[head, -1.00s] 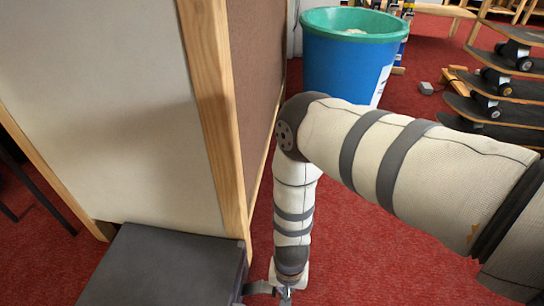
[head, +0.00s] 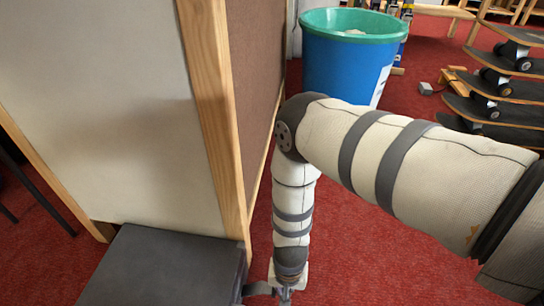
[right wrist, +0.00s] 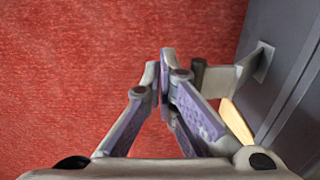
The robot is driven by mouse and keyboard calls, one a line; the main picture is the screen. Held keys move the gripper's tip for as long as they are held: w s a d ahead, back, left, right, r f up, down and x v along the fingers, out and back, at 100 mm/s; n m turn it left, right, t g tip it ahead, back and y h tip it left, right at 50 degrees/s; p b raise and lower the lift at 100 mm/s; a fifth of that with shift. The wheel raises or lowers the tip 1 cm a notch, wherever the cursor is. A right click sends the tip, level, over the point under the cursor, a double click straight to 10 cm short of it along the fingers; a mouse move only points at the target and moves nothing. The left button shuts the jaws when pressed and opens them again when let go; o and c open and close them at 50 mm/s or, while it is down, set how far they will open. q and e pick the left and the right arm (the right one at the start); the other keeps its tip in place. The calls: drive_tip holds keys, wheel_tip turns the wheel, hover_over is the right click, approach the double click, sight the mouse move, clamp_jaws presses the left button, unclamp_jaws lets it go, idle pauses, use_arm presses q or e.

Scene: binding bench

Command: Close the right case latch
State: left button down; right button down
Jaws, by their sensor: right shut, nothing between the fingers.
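The dark grey case (head: 165,265) is at the bottom left of the head view. Its side fills the right edge of the right wrist view (right wrist: 285,45). The grey right case latch (right wrist: 225,78) sticks out from that side, and a bit of it shows at the bottom of the head view (head: 256,288). My right gripper (right wrist: 164,80) is shut and empty, its fingertips beside the latch's outer end. I cannot tell whether they touch. In the head view the gripper (head: 285,294) is partly cut off by the bottom edge. My left gripper is not in view.
A wood-framed panel (head: 213,110) stands just behind the case. A blue bin with a green rim (head: 345,65) stands beyond my right arm. Skateboards (head: 500,105) are racked at the right. Red carpet (head: 400,265) is clear around the gripper.

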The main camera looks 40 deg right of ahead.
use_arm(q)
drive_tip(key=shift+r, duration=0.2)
use_arm(e)
drive_tip(key=shift+w+a+r, duration=0.45)
drive_tip(key=shift+w+r, duration=0.15)
drive_tip(key=shift+r, duration=0.15)
